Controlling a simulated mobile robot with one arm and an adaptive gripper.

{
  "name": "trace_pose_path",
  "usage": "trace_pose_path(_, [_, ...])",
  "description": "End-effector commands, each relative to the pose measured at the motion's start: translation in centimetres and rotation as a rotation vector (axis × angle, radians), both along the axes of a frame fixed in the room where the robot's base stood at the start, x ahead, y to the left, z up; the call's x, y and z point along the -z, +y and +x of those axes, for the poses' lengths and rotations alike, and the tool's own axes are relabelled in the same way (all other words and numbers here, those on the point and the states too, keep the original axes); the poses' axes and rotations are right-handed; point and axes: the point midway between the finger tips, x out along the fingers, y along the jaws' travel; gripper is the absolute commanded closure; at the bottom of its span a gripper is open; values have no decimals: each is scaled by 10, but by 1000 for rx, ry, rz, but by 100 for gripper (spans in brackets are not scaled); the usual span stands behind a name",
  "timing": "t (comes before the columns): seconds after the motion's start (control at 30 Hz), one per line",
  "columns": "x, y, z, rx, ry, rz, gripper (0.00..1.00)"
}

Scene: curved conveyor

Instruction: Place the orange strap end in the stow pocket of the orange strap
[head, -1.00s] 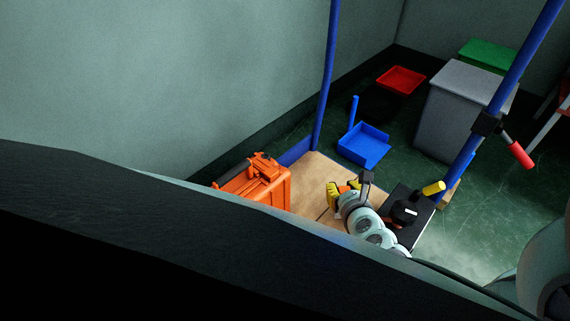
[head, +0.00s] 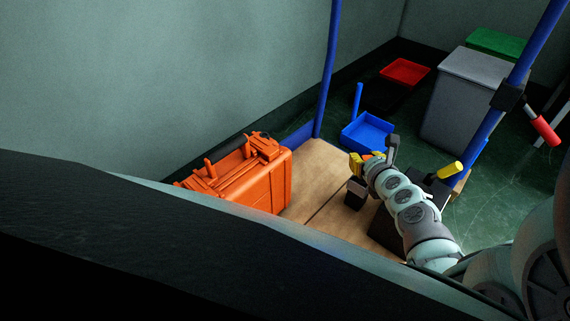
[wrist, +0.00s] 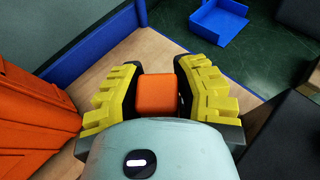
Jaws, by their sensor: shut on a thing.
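My gripper (head: 367,161) is over the far part of the wooden deck, to the right of the orange case. In the wrist view its yellow padded fingers (wrist: 155,95) are shut on a small orange block (wrist: 157,92), which looks like the orange strap end. The block also shows as a bit of orange between the fingers in the head view (head: 367,156). The rest of the strap is not visible. I cannot make out the stow pocket. A small dark block (head: 355,194) stands just below the gripper in the head view; I cannot tell what it is.
The orange case (head: 265,187) stands on the deck (head: 312,190) at left. Blue posts (head: 326,70) rise from the deck edge. A yellow-ended lever (head: 450,171) is right of my arm. A blue tray (head: 367,136), red tray (head: 405,71) and grey bin (head: 458,105) are beyond.

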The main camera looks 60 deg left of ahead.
Motion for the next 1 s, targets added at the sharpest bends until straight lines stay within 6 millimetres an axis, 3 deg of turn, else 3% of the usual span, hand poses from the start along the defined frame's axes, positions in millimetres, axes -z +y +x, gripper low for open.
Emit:
trace_pose_path(0.37, [4,0,1,1,-2,1,100])
trace_pose_path(0.4, [4,0,1,1,-2,1,65])
trace_pose_path(0.6, [3,1,0,-1,-3,1,44])
trace_pose_path(1.0, [-2,0,-1,-1,-1,1,41])
